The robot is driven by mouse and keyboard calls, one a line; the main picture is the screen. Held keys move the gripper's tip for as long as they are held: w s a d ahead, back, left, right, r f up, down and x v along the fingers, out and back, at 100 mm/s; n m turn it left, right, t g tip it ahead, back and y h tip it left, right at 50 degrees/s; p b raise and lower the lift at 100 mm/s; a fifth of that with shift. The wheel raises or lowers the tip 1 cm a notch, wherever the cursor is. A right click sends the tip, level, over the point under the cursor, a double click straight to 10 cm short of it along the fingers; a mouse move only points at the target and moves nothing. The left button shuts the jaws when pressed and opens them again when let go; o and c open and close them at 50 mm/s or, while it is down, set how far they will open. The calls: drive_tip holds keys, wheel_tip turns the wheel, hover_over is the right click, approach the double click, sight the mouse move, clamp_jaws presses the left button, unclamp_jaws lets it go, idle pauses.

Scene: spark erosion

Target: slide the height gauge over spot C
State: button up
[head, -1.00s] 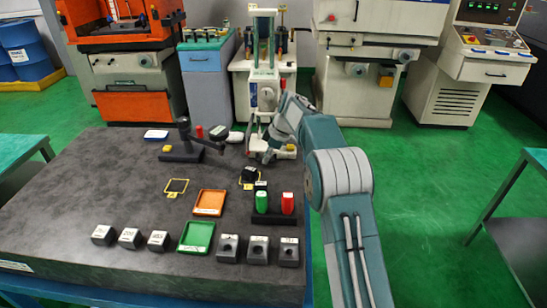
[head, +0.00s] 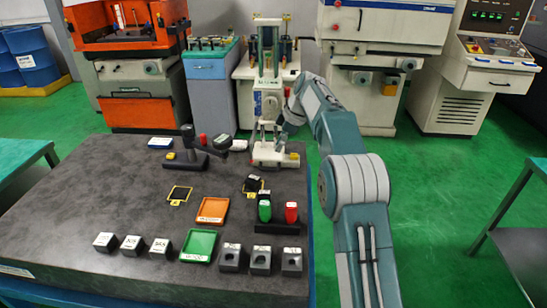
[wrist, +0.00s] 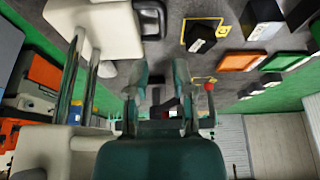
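I take the white device with two upright metal posts (head: 275,158) to be the height gauge. It stands at the far right of the dark table; its pale base (wrist: 118,28) and posts show at the left of the wrist view. My gripper (wrist: 160,72) is open, with nothing between its fingers, beside the posts. In the head view my gripper (head: 283,128) is partly hidden at the gauge's right side. Two yellow-outlined spots lie on the table: a left one (head: 180,194) and a right one (head: 246,188) with a dark block on it. Their letters are unreadable.
A black stand with a side arm (head: 185,163) is left of the gauge. An orange tray (head: 212,211), a green tray (head: 199,244), green and red holders (head: 291,212) and several dark blocks occupy the front. The table's left part is clear.

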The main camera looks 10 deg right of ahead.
drive_tip(key=shift+v, duration=1.5)
drive_tip(key=shift+a, duration=0.1)
drive_tip(key=shift+r, duration=0.1)
drive_tip(key=s+d+r+m+t+h, duration=0.1)
drive_tip(key=s+r+m, duration=0.4)
drive_tip(key=s, duration=0.5)
drive_tip(key=s+r+m+t+h, duration=0.1)
drive_tip(key=s+r+m, duration=0.2)
drive_tip(key=s+r, duration=0.5)
drive_tip(key=s+d+f+m+t+h, duration=0.1)
drive_tip(key=s+f+m, duration=0.3)
drive_tip(key=s, duration=0.9)
drive_tip(key=s+d+f+m+t+h, duration=0.1)
drive_tip(key=s+f+m, duration=0.2)
drive_tip(key=s+f, duration=0.4)
drive_tip(key=s, duration=0.6)
drive_tip(key=shift+d+f+m+t, duration=0.25)
drive_tip(key=shift+d+m+t, duration=0.05)
drive_tip(key=shift+d+m, duration=0.1)
